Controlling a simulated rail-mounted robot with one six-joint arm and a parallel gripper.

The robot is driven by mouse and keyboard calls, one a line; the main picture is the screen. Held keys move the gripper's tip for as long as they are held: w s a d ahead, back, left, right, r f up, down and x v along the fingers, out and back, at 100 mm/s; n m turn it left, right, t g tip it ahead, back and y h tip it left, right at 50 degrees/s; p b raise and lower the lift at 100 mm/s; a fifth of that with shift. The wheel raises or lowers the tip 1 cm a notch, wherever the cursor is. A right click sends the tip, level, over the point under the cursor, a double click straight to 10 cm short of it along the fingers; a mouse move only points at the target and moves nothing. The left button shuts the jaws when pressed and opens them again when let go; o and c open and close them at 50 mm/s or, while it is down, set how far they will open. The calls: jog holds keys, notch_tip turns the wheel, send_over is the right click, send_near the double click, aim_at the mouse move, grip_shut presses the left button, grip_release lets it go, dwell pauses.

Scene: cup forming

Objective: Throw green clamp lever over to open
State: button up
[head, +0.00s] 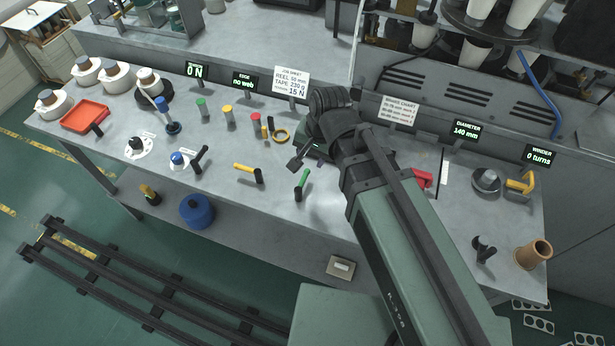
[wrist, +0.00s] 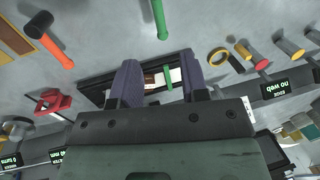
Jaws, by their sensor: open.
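A dark fixture (wrist: 95,93) lies on the bench under my gripper (wrist: 160,72) in the wrist view, with a white strip and a brown piece on it. A short green bar, which looks like the green clamp lever (wrist: 168,76), crosses the fixture between my two fingers. My gripper is open, with one finger on each side of the lever, and nothing is clearly held. I cannot tell whether the fingers touch the lever. In the head view my gripper (head: 298,158) points down at the fixture, which my wrist and arm largely hide.
A green-handled tool (head: 303,183) and a yellow-handled tool (head: 248,172) lie near the front edge. An orange-handled hammer (wrist: 53,45) and a red device (wrist: 52,103) lie to the left in the wrist view.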

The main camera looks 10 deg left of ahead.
aim_at(304, 178)
jog(key=f+b, duration=0.3)
jog(key=a+f+b, duration=0.1)
jog(key=f+b, duration=0.2)
jog(key=a+f+b, duration=0.1)
jog(key=f+b, duration=0.2)
jog(key=f, duration=0.1)
jog(key=shift+w+f, duration=0.1)
jog(key=shift+w, duration=0.05)
grip_shut()
